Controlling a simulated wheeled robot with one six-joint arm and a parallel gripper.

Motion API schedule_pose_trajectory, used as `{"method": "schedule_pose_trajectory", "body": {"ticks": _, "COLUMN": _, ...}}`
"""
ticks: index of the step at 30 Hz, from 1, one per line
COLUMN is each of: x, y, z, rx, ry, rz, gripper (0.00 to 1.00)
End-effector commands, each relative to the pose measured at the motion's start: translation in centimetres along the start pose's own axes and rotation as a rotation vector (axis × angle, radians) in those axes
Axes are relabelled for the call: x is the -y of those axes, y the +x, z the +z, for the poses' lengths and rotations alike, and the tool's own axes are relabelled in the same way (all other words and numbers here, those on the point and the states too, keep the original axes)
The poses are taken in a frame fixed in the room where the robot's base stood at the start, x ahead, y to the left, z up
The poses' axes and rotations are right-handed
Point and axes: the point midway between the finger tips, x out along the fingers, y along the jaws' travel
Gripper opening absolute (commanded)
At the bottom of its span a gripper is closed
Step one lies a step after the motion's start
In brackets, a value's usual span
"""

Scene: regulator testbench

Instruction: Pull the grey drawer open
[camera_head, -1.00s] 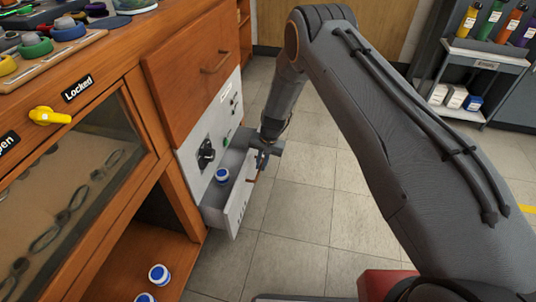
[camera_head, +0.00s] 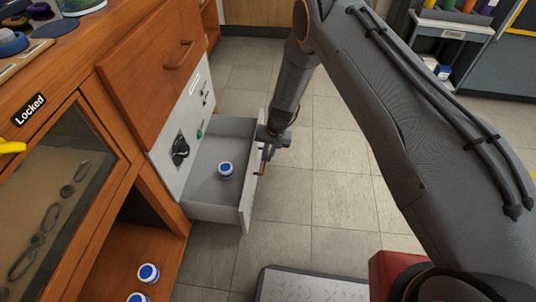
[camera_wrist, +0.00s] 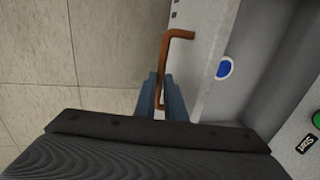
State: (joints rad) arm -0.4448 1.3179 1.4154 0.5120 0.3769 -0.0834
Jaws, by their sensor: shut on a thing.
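The grey drawer (camera_head: 205,206) stands well out of the cabinet in the head view, its inside open to view. A small white jar with a blue lid (camera_head: 226,169) stands in it, and part of it shows in the wrist view (camera_wrist: 224,68). The drawer's front carries a copper-brown bar handle (camera_wrist: 165,60), which also shows in the head view (camera_head: 263,165). My gripper (camera_wrist: 161,98) is shut on the lower end of this handle in the wrist view. In the head view my gripper is partly hidden by the wrist.
The wooden cabinet has a closed wooden drawer (camera_head: 155,75) above and a grey panel with a black knob (camera_head: 180,149). Blue-lidded jars (camera_head: 148,273) stand on the lower shelf. A shelf cart (camera_head: 450,45) stands at the back right. The tiled floor before the drawer is clear.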

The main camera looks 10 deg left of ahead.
Motion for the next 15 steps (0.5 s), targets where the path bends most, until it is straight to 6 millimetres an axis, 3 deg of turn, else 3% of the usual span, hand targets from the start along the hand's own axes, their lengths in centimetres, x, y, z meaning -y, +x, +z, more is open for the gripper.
{"method": "schedule_pose_trajectory", "body": {"ticks": 4, "x": -0.06, "y": -0.10, "z": -0.25, "rx": -0.005, "ry": 0.001, "rz": -0.001, "gripper": 0.00}}
{"method": "schedule_pose_trajectory", "body": {"ticks": 5, "x": -0.07, "y": -0.10, "z": -0.25, "rx": -0.005, "ry": 0.001, "rz": 0.000, "gripper": 0.15}}
{"method": "schedule_pose_trajectory", "body": {"ticks": 7, "x": -0.08, "y": -0.09, "z": -0.22, "rx": -0.004, "ry": 0.002, "rz": 0.000, "gripper": 0.27}}
{"method": "schedule_pose_trajectory", "body": {"ticks": 15, "x": -0.07, "y": -0.06, "z": -0.09, "rx": -0.001, "ry": 0.001, "rz": 0.000, "gripper": 0.29}}
